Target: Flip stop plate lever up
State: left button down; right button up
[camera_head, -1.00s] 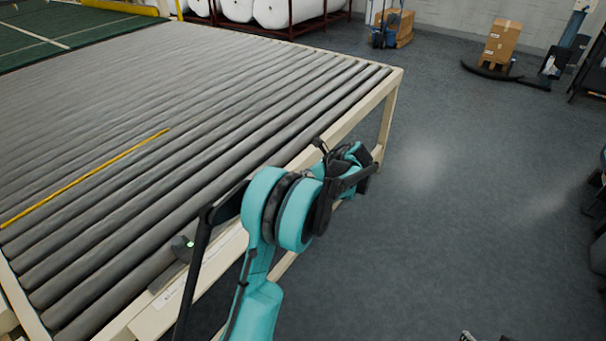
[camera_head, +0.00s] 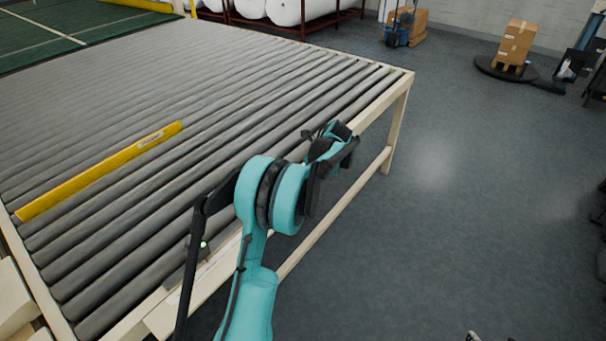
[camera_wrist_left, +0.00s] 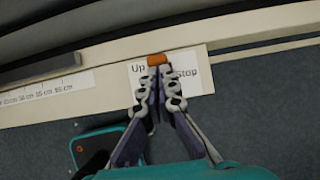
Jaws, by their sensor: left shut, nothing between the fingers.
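The yellow stop plate (camera_head: 102,171) stands up as a broad strip between the rollers in the head view. In the left wrist view, the small orange lever end (camera_wrist_left: 157,59) lies over a white label (camera_wrist_left: 192,82) reading "Up" and "Stop" on the cream frame rail. My left gripper (camera_wrist_left: 161,70) is shut and empty, its fingertips right at the lever's lower edge; I cannot tell whether they touch. In the head view my left wrist hides the lever. A small tip at the bottom edge, seemingly my right gripper (camera_head: 472,336), shows too little to read.
The roller table (camera_head: 395,90) fills the left, with its cream frame along my arm. A ruler strip (camera_wrist_left: 45,92) lies along the rail. The grey floor to the right is clear, up to a box stack (camera_head: 516,45) at the back.

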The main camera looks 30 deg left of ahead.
dwell(0.3)
pick_arm(q)
jog(key=d+f+p+v, duration=0.1)
jog(key=p+v, duration=0.2)
jog(key=v, duration=1)
jog(key=shift+d, duration=0.3)
